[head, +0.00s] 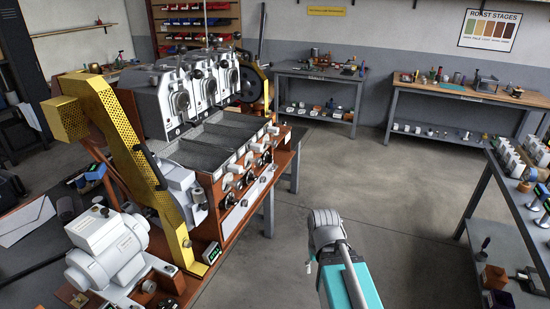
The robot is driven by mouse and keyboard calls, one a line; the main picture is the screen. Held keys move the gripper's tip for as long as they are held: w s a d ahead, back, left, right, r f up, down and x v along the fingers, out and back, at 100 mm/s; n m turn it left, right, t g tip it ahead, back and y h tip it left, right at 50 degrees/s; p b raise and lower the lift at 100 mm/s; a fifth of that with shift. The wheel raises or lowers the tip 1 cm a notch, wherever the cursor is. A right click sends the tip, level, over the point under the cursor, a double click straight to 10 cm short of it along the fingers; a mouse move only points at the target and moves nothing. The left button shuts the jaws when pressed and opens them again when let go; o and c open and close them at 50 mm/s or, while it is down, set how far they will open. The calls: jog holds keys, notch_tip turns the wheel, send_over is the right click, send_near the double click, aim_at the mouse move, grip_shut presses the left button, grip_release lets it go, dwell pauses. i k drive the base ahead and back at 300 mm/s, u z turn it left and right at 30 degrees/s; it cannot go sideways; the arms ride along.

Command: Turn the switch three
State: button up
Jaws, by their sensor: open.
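The sample roaster (258,205) stands on a bench at the left, with three grey-white roasting heads (175,97) in a row above its dark cooling trays. Its brown front panel faces right and carries a row of round dark controls (250,178) below white blocks, with small knobs lower down. Any numbers or labels are too small to read, so I cannot tell which control is switch three, nor its position. My arm, teal and grey, rises from the bottom centre, to the right of the panel and apart from it. My gripper's fingers do not show.
A yellow perforated guard (127,163) and a grey motor (105,245) sit at the roaster's near end. Workbenches stand at the back (317,75) and right (480,93). A shelf table (515,225) is at the near right. The grey floor (390,210) between is clear.

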aim_at(268, 159)
jog(key=z, duration=0.4)
jog(key=i, duration=0.95)
jog(key=u, duration=0.15)
